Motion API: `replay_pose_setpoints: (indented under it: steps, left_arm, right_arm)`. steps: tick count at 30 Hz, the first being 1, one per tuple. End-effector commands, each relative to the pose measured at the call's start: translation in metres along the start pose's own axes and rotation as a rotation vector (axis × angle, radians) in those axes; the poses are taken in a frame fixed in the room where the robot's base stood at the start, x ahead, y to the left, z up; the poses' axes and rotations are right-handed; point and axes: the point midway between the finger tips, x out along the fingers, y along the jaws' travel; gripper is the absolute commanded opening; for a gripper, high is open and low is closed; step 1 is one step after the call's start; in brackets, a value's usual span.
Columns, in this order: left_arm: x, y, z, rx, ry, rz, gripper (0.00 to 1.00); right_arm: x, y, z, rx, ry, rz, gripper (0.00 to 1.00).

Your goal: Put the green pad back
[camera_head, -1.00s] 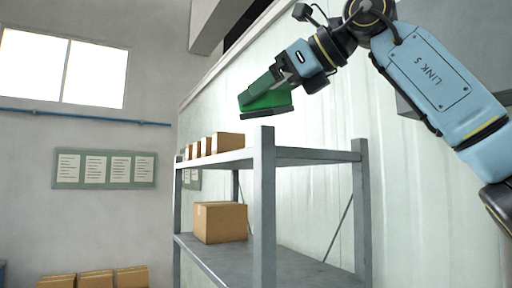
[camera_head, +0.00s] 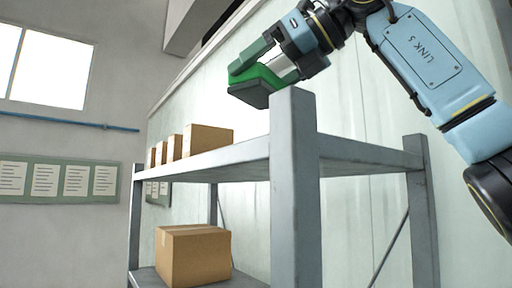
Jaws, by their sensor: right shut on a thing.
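My right gripper (camera_head: 248,78) is at the upper middle, reached in by my arm from the right. Its jaws are shut on the green pad (camera_head: 262,74), whose bright green surface shows between the fingers. The fingers hide part of the pad, so its full shape cannot be told. The gripper and pad appear above the grey shelf rack (camera_head: 295,190), just left of the top of its near post in the picture. How far they are from the rack in depth is unclear. My left gripper is not in view.
Several cardboard boxes (camera_head: 207,140) stand in a row on the rack's upper shelf, left of the near post. A larger box (camera_head: 193,255) sits on the lower shelf. The rack's near post rises close below the gripper. A notice board (camera_head: 60,179) hangs on the left wall.

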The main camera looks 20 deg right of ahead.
Motion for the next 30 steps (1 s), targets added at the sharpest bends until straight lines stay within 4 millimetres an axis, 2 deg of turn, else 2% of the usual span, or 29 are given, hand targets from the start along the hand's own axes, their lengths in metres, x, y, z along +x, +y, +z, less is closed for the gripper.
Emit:
replay_pose_setpoints:
  steps: [1,3,8,11,19,30]
  left_arm:
    - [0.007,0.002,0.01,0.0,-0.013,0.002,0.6]
    - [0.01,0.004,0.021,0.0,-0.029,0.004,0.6]
    - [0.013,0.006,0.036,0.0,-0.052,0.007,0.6]
    - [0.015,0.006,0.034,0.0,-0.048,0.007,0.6]
    - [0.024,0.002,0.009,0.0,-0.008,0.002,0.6]
    - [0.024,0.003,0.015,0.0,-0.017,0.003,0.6]
  right_arm:
    - [0.006,-0.001,-0.014,-0.001,0.002,0.0,0.69]
    - [0.01,-0.002,-0.024,-0.001,0.002,0.0,0.69]
    - [0.017,-0.001,-0.04,0.0,0.002,0.0,0.69]
    - [0.019,-0.001,-0.045,0.0,0.001,0.0,0.69]
    - [0.032,-0.001,-0.076,-0.001,0.001,-0.001,0.69]
    - [0.034,0.0,-0.08,0.0,0.001,0.0,0.69]
